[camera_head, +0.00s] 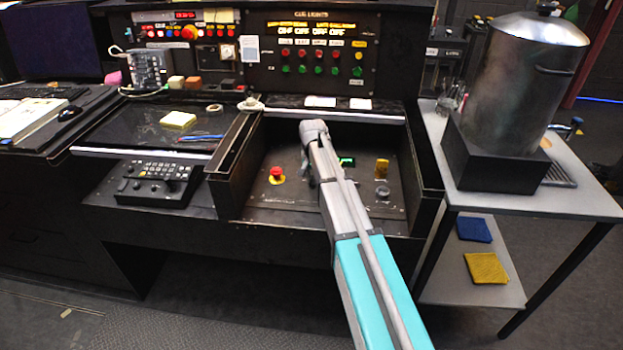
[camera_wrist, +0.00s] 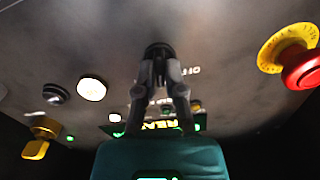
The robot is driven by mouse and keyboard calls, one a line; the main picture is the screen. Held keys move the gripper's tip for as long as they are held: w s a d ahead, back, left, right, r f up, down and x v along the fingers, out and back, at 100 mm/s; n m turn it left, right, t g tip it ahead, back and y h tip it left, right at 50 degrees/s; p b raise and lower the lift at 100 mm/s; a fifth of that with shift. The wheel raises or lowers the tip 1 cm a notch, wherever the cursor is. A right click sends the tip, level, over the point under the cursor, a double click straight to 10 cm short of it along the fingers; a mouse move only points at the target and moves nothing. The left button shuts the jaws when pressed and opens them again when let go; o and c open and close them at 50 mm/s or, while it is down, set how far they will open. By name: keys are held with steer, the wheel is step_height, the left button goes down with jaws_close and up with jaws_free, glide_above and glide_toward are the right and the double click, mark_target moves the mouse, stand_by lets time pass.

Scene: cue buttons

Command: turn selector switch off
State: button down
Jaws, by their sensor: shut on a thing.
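The selector switch (camera_wrist: 158,48) is a round black knob on the dark panel, at upper middle in the wrist view. My gripper (camera_wrist: 159,66) has both fingertips closed on its sides. White lettering that seems to read "OFF" (camera_wrist: 194,71) lies just right of the fingers, upside down. The fingers cover part of the knob, so its pointer angle cannot be told. In the head view my arm reaches into the recessed panel (camera_head: 258,207) and hides the switch and most of the gripper.
A red emergency button (camera_head: 277,174) is left of my arm, and shows close on the right in the wrist view (camera_wrist: 303,70). A yellow knob (camera_head: 381,168) and a black knob (camera_head: 382,190) are to its right. Raised side walls (camera_head: 426,160) bound the recess.

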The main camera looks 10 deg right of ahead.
steer(key=n, duration=0.5)
steer(key=shift+w+n, duration=0.1)
steer(key=shift+n, duration=0.2)
steer(key=n, duration=0.5)
steer(key=shift+n, duration=0.3)
steer(key=c, duration=0.7)
jaws_free()
steer(key=shift+c, duration=0.2)
